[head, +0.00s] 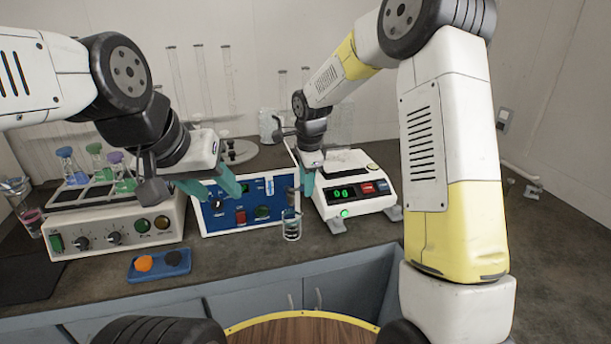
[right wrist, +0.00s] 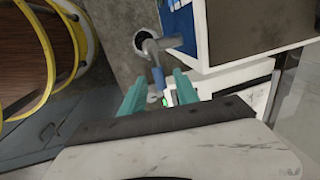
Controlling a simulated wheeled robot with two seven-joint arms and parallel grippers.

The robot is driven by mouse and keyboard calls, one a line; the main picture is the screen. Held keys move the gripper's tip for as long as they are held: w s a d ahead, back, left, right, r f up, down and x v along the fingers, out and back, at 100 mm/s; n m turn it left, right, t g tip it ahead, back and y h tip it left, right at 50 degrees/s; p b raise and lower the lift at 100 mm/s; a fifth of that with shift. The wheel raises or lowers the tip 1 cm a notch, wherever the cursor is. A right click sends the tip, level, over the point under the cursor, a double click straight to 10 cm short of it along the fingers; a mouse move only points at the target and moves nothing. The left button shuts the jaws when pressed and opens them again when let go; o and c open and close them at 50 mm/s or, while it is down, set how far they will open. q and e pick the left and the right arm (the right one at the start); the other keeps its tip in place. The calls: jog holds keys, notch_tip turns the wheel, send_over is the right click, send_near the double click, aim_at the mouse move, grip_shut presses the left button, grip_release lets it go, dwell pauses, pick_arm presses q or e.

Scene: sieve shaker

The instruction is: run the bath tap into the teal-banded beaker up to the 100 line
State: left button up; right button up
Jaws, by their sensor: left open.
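A clear glass beaker (head: 291,228) stands on the bench in front of the right end of the blue-panelled bath (head: 222,219). Its band, markings and any water in it are too small to read. The bath's tap (right wrist: 148,45) shows in the right wrist view over a round rim, with a blue lever (right wrist: 157,78). My right gripper (right wrist: 158,77) is open, its teal fingers on either side of the lever with gaps between. In the head view, my right gripper (head: 306,184) is just above and right of the beaker. My left gripper (head: 223,197) is open and empty before the bath panel.
A white balance (head: 361,205) with a green display stands right of the beaker. A control box with stoppered flasks (head: 113,231) stands at left. A blue tray (head: 159,272) holds an orange and a dark piece. The front bench right of the tray is clear.

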grip_shut()
jog(key=shift+r, duration=0.1)
dwell(1.2)
